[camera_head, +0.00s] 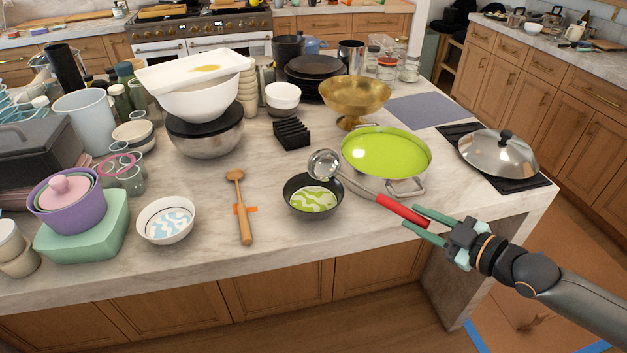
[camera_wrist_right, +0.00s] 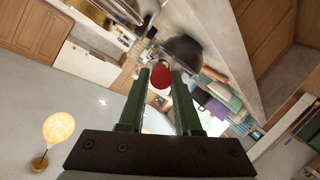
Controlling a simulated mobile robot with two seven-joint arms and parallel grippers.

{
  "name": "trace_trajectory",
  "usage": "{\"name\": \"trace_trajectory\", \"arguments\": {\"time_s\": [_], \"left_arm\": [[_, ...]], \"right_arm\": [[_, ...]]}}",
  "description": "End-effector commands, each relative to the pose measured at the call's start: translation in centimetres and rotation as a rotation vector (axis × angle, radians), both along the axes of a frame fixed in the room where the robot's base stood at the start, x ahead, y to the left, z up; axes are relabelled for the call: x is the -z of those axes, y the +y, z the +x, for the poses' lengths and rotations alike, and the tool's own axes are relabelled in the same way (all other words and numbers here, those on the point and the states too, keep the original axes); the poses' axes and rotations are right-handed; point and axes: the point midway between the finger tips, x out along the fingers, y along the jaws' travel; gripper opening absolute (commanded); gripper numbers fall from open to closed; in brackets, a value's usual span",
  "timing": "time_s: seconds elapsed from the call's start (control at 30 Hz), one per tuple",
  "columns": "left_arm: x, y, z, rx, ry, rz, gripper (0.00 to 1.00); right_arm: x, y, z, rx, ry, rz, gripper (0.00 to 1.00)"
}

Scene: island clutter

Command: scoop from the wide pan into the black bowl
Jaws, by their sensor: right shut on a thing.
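The wide pan (camera_head: 402,181) stands on the island's right part, with bright green contents (camera_head: 386,152) in it. The black bowl (camera_head: 313,216) sits to its lower left; its inside shows a green and white pattern. My right gripper (camera_head: 411,216) is shut on the red handle of a ladle (camera_head: 401,210), in front of the pan. The ladle's metal head (camera_head: 323,163) hangs between bowl and pan, near the bowl's far rim; what it holds cannot be made out. In the right wrist view the red handle end (camera_wrist_right: 160,77) shows between the fingers. My left gripper is out of view.
A wooden spoon (camera_head: 244,212) and a white bowl with blue pattern (camera_head: 166,219) lie left of the black bowl. A gold bowl (camera_head: 354,97), black rack (camera_head: 292,133) and lidded pan (camera_head: 498,152) surround the wide pan. The front edge is mostly clear.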

Motion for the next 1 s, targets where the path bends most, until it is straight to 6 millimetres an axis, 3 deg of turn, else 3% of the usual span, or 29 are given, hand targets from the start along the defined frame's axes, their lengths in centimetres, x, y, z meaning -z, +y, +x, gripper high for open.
{"name": "trace_trajectory", "arguments": {"time_s": [0.83,1.0], "left_arm": [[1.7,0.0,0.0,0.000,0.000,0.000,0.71],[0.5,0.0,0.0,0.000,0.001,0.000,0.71]], "right_arm": [[0.1,-0.1,0.2,0.001,0.175,0.146,0.00],[-0.2,0.2,0.2,-0.003,0.225,0.189,0.00]]}}
